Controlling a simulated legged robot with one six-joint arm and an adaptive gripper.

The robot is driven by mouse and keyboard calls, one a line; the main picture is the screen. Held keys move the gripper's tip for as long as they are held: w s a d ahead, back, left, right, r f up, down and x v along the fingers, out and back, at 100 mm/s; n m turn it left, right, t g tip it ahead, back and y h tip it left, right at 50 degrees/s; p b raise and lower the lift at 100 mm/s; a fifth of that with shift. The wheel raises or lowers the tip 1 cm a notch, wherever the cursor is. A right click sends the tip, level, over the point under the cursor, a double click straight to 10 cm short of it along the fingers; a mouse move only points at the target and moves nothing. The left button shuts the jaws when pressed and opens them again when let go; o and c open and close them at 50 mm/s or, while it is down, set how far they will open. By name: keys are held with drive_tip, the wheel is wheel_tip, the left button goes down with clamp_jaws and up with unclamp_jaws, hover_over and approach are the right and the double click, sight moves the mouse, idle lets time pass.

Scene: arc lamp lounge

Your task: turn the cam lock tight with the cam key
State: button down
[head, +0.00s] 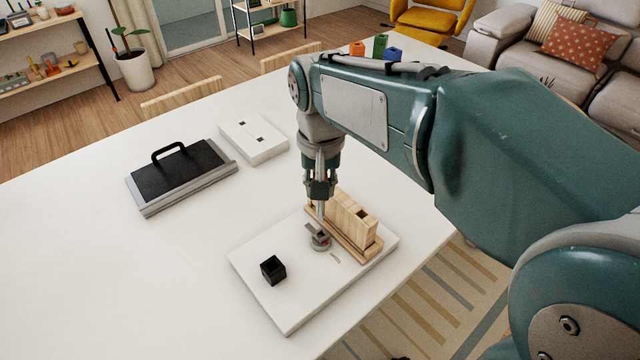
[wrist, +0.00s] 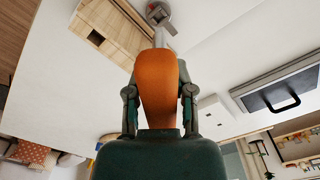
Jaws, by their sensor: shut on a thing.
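My gripper (head: 320,187) points down over the white board (head: 258,246) and is shut on the cam key. The key's orange handle (wrist: 158,85) sits between my two fingers in the wrist view. Its grey metal shaft (head: 320,211) runs down to the cam lock (head: 319,240), a round grey metal piece with a small reddish mark on the board. The lock also shows in the wrist view (wrist: 157,13), at the far end of the shaft. The shaft's tip meets the lock; I cannot tell how deep it sits. A short pale mark lies on the board beside the lock.
A wooden slotted block (head: 352,222) stands on the board close right of my gripper. A small black open box (head: 273,269) stands front left of the lock. A black handled panel (head: 180,178) and a white slotted box (head: 253,139) lie farther left. The table's left front is clear.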

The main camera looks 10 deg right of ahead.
sight(321, 214)
drive_tip(key=n, duration=0.6)
drive_tip(key=shift+n, duration=0.3)
drive_tip(key=shift+f+n, duration=0.15)
drive_tip(key=shift+n, duration=0.15)
drive_tip(key=shift+f, duration=1.75)
drive_tip(key=shift+f, duration=0.9)
idle(0.4)
drive_tip(key=m, duration=0.4)
idle(0.3)
